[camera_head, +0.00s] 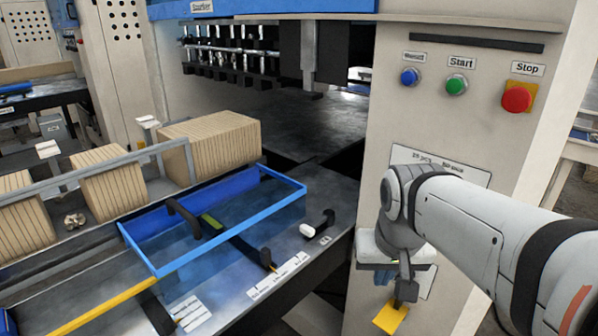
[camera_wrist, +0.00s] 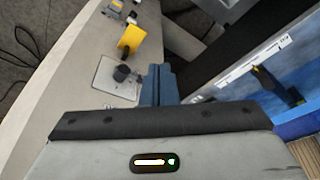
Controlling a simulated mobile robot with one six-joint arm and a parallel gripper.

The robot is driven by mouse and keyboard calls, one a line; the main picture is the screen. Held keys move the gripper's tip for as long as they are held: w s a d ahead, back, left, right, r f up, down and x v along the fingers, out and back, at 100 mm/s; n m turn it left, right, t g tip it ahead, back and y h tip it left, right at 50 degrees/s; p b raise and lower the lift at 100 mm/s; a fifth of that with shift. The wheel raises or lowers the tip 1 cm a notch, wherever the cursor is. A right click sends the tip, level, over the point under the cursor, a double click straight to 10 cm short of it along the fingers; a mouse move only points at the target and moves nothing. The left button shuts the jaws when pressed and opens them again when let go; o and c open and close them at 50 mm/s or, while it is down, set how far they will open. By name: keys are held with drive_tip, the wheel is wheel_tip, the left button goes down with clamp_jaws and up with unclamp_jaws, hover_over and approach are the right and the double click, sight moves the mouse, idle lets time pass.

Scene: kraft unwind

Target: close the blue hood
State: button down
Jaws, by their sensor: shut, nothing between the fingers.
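The blue hood (camera_head: 228,232) has a bright blue rectangular frame around clear panels. It sits over the near bench of the machine in the head view, with a dark handle (camera_head: 186,217) at its left part. I cannot tell from the frames how far open it is. In the wrist view, a blue panel (camera_wrist: 298,75) with a dark handle-like bar shows at the right edge. My gripper (camera_head: 383,278) is to the right of the hood, apart from it, in front of the cream machine post. Its blue-grey fingers (camera_wrist: 159,82) are together and empty in the wrist view.
Blue, green and red buttons (camera_head: 516,98) are on the post above my gripper. A yellow piece (camera_head: 390,318) is below it. Bundles of brown board (camera_head: 212,140) stand behind the hood along a grey rail. A small black handle (camera_head: 318,224) lies on the bench between hood and post.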

drive_tip(key=w+a+r+m+h, duration=0.15)
drive_tip(key=w+r, duration=0.25)
drive_tip(key=w, duration=0.6)
drive_tip(key=w+a+r+m+y, duration=0.15)
drive_tip(key=w+r, duration=0.25)
drive_tip(key=w, duration=0.5)
drive_tip(key=w+a+m+h+p, duration=0.15)
drive_tip(key=w+a+m, duration=0.5)
drive_tip(key=w, duration=0.95)
wheel_tip(320, 180, down, 9)
drive_tip(key=a+n+p, duration=0.1)
drive_tip(key=a, duration=0.1)
drive_tip(key=shift+a+g+h, duration=0.3)
drive_tip(key=shift+a+h, duration=0.05)
drive_tip(key=shift+h, duration=0.1)
drive_tip(key=shift+n, duration=0.25)
